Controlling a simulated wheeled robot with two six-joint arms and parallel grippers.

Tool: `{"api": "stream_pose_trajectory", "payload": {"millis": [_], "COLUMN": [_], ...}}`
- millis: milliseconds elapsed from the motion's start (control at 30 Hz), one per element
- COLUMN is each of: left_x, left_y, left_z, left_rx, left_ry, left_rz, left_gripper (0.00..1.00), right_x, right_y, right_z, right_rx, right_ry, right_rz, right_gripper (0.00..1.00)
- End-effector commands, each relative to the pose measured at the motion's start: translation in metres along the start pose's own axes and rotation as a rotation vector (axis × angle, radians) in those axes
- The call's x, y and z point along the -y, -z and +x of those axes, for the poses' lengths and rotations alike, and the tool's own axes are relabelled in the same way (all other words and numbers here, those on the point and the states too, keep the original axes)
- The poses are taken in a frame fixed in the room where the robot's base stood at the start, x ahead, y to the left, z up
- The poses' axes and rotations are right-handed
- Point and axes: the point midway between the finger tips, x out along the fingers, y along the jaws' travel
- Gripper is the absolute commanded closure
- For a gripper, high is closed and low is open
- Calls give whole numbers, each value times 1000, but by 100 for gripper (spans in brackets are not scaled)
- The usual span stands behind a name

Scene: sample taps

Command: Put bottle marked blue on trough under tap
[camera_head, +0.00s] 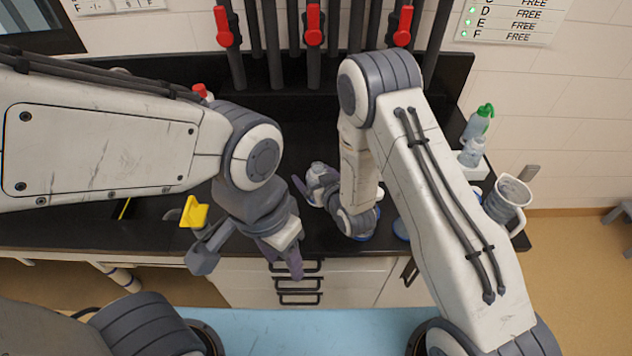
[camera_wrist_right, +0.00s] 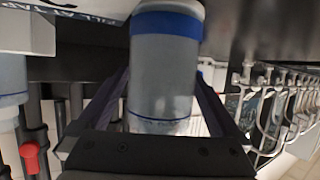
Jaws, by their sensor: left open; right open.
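A grey-white bottle with a blue band (camera_wrist_right: 165,78) stands between the two fingers of my right gripper (camera_wrist_right: 165,105) in the right wrist view. The fingers are open on either side of it. In the head view my right gripper (camera_head: 322,190) is low over the black counter, beside a pale bottle top (camera_head: 317,169), and my forearm hides much around it. My left gripper (camera_head: 246,258) is open and empty in front of the counter edge. Taps with red handles (camera_head: 313,25) line the back. The trough under them is hard to make out.
A second blue-banded bottle (camera_wrist_right: 10,90) is partly visible at the left of the right wrist view. A green-topped spray bottle (camera_head: 479,122) and a clear jug (camera_head: 506,198) stand at right. A yellow object (camera_head: 194,212) is near my left gripper.

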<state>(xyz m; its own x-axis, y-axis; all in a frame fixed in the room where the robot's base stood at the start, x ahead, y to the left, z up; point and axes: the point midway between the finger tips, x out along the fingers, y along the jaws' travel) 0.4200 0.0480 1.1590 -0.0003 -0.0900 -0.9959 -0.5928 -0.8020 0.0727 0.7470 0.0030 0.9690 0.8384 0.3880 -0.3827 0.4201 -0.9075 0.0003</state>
Motion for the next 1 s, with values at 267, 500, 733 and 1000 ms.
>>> {"api": "stream_pose_trajectory", "payload": {"millis": [267,500,733,1000], "left_x": [0,0,0,0], "left_y": [0,0,0,0], "left_z": [0,0,1,6], "left_rx": [0,0,0,0], "left_ry": [0,0,0,0], "left_rz": [0,0,0,0], "left_gripper": [50,50,50,50], "right_x": [0,0,0,0], "right_y": [0,0,1,20], "right_z": [1,1,0,-7], "right_rx": [0,0,-1,-3], "right_ry": [0,0,0,0], "right_rz": [0,0,0,0], "right_gripper": [19,91,91,91]}}
